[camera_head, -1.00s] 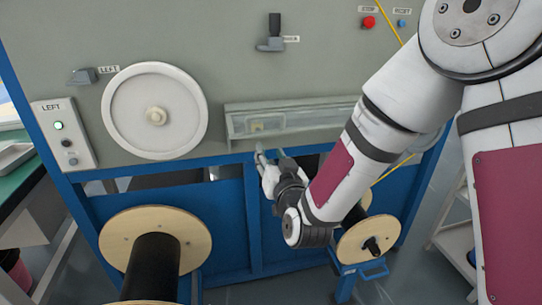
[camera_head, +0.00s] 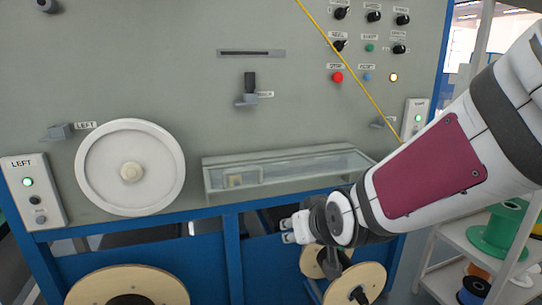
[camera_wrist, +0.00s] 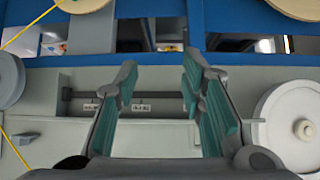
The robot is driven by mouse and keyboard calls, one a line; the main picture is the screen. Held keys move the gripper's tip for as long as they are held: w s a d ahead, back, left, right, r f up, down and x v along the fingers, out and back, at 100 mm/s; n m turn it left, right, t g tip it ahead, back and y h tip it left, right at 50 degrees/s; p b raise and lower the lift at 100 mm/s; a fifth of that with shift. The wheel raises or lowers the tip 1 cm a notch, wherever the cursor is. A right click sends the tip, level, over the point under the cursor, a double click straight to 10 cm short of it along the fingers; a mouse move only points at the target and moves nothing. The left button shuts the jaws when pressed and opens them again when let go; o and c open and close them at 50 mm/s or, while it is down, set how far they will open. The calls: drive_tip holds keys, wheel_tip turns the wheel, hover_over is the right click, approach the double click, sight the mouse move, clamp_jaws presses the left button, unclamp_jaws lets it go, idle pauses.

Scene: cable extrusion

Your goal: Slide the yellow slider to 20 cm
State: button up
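The block cannot be made out in the wrist view.
A white wheel (camera_head: 130,168) is left of the box. A yellow cable (camera_head: 350,70) runs diagonally down on the right. Buttons and knobs, including a red button (camera_head: 337,77), are above. Wooden spools (camera_head: 130,284) stand below. A blue frame (camera_head: 233,250) runs under the box.

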drive_tip(key=s+d+r+m+g+h, duration=0.1)
drive_tip(key=s+d+g, duration=0.25)
drive_tip(key=s, duration=0.75)
drive_tip(key=s+d+r+m+g+h, duration=0.1)
drive_tip(key=s+d+g, duration=0.3)
drive_tip(key=s, duration=0.8)
drive_tip(key=s+d+r+m+g+h, duration=0.1)
drive_tip(key=s+d+g, duration=0.1)
drive_tip(key=s+d, duration=0.65)
wheel_tip(320, 180, up, 24)
drive_tip(key=s+a+t+p, duration=0.2)
drive_tip(key=t+p, duration=0.2)
drive_tip(key=p, duration=1.9)
drive_tip(key=shift+a+r, duration=0.25)
drive_tip(key=shift+a, duration=0.05)
drive_tip(key=shift+c, duration=0.5)
